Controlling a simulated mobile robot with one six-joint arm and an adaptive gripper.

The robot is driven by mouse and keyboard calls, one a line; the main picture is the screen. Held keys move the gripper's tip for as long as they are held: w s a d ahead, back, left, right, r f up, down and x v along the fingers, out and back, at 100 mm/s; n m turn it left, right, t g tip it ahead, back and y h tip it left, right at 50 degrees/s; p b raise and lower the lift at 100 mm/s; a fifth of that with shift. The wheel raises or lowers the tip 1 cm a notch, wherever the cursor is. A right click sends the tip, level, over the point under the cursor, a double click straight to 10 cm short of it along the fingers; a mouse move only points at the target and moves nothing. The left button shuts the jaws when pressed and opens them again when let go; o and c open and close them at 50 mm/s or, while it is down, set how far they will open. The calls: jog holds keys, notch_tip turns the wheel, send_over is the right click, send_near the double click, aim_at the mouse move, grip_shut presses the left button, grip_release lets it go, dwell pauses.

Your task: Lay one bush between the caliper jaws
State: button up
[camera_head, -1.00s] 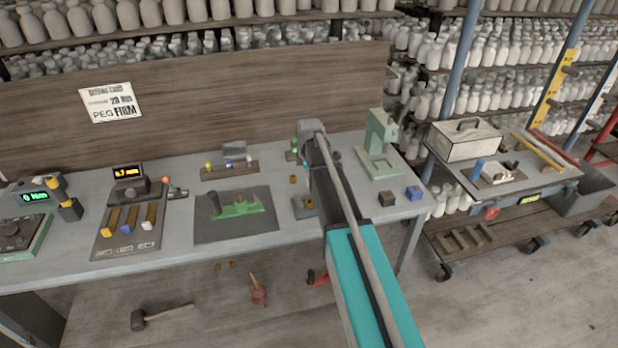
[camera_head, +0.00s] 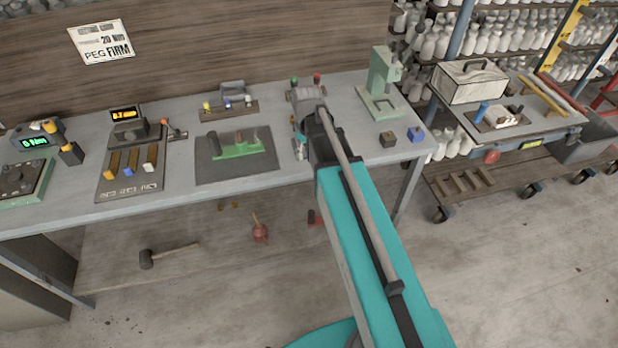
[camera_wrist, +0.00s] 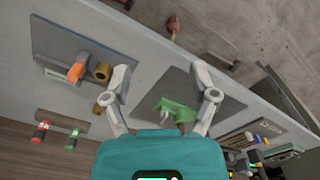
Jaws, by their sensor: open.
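My gripper (camera_wrist: 160,72) is open and empty in the wrist view, above the bench with its fingers wide apart. One brass bush (camera_wrist: 102,71) is on or at the edge of a grey plate (camera_wrist: 50,52), beside an orange-tipped part (camera_wrist: 77,69), left of the left finger. A second brass bush (camera_wrist: 99,109) is on the bench, partly behind that finger. A green fixture (camera_wrist: 178,110) with upright parts sits on a dark mat (camera_wrist: 150,108); it also shows in the head view (camera_head: 238,151). I cannot tell whether it is the caliper. My arm hides the bushes in the head view.
A green press-like stand (camera_head: 380,85), a dark block (camera_head: 388,139) and a blue block (camera_head: 416,134) stand right of my arm. A tray with coloured pieces (camera_head: 128,172) and a small rack (camera_head: 229,110) are left. Red and green knobs (camera_wrist: 57,135) stand left in the wrist view.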

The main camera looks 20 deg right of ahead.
jog(key=s+a+m, duration=0.2)
jog(key=s+m, duration=0.4)
jog(key=s, duration=0.5)
jog(key=shift+a+m, duration=0.3)
